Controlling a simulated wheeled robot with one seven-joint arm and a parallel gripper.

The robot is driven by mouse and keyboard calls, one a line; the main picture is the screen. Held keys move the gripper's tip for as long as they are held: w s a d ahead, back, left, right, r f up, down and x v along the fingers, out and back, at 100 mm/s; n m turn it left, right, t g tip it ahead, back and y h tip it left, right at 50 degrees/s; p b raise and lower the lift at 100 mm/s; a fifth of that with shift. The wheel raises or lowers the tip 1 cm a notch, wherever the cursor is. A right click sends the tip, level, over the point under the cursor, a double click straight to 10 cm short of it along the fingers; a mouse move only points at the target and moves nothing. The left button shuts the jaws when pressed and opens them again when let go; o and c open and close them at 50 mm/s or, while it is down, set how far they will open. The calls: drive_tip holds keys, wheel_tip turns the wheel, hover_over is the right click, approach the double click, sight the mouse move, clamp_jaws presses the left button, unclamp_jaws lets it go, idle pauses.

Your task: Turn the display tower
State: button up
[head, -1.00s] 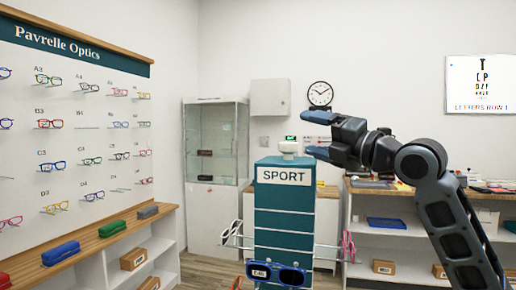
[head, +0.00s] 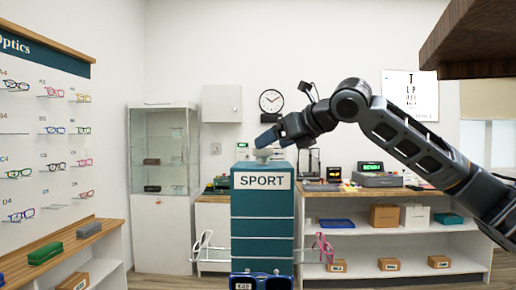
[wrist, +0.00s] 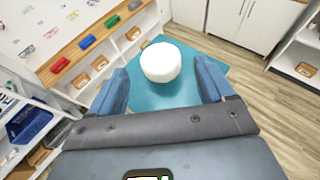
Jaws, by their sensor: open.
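The teal display tower (head: 262,222) stands upright at the centre of the head view, with a white SPORT sign on its upper front. A round white knob (wrist: 161,62) sits on its teal top (wrist: 170,97); the knob also shows in the head view (head: 263,154). White glasses (head: 207,251) hang at the tower's left, pink glasses (head: 324,247) at its right and blue glasses (head: 262,283) at its front. My gripper (head: 270,138) is open and empty, just above the knob. In the wrist view the knob appears between the fingers; I cannot tell whether they touch it.
A glasses wall (head: 40,140) with a wooden ledge runs along the left. A glass cabinet (head: 160,185) stands behind, left of the tower. A counter with shelves (head: 400,240) stands behind to the right. A dark wooden edge (head: 470,45) juts in at upper right. Floor shows beside the tower.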

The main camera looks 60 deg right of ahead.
drive_tip(key=shift+p+x, duration=0.4)
drive_tip(key=shift+x, duration=2.35)
drive_tip(key=shift+c, duration=0.3)
drive_tip(key=c, duration=1.4)
